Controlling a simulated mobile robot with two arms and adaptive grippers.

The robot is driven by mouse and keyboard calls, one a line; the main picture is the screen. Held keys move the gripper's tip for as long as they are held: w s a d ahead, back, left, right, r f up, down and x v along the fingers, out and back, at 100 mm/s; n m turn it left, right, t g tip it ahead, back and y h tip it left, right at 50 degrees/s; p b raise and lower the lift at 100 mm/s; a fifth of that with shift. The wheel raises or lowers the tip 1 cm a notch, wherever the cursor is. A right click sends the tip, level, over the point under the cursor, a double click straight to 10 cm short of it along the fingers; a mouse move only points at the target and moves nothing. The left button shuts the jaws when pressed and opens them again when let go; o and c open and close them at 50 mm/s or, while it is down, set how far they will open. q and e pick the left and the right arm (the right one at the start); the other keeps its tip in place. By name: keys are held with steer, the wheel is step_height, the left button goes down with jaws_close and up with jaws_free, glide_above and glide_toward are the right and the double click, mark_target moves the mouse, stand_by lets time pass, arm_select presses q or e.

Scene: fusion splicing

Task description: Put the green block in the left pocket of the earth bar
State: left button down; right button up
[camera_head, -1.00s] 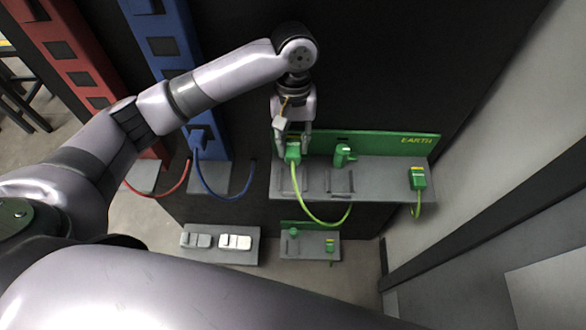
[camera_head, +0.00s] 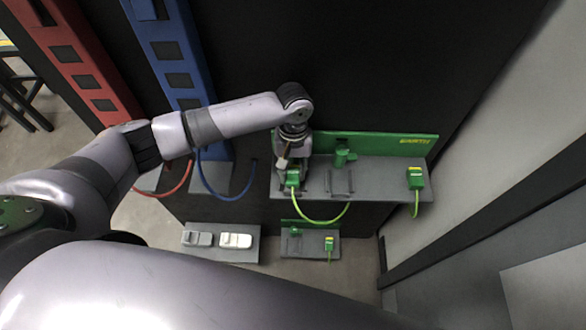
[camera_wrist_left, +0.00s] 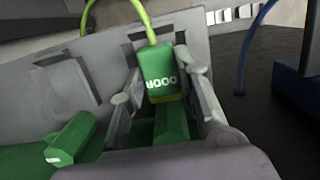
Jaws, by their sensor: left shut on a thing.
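The green block (camera_head: 293,178) has a yellow-green cable hanging in a loop from it. My left gripper (camera_head: 291,172) is shut on it, at the left end of the earth bar's grey shelf (camera_head: 380,185). In the left wrist view the green block (camera_wrist_left: 160,72) with white lettering sits between the two fingers, over a green part (camera_wrist_left: 171,125). Whether the block is seated in the left pocket cannot be told, as the gripper and block cover it. The second pocket (camera_head: 340,182) is beside it, with a green lever (camera_head: 344,155) behind. My right gripper is not in view.
Another green block (camera_head: 416,177) stands at the shelf's right end. A smaller grey shelf (camera_head: 310,248) with a green block (camera_head: 329,242) lies below, beside a grey plate (camera_head: 217,254) with pale parts. Blue (camera_head: 180,80) and red (camera_head: 75,65) columns stand to the left.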

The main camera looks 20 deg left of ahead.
mark_target(294, 167)
arm_select(q)
steer(key=shift+f, duration=0.1)
steer(key=c, duration=1.4)
jaws_free()
steer(key=shift+o, duration=1)
step_height(294, 167, up, 12)
steer(key=w+b, duration=0.1)
steer(key=b, duration=0.1)
steer(key=shift+w+a, duration=0.2)
steer(key=shift+w, duration=0.2)
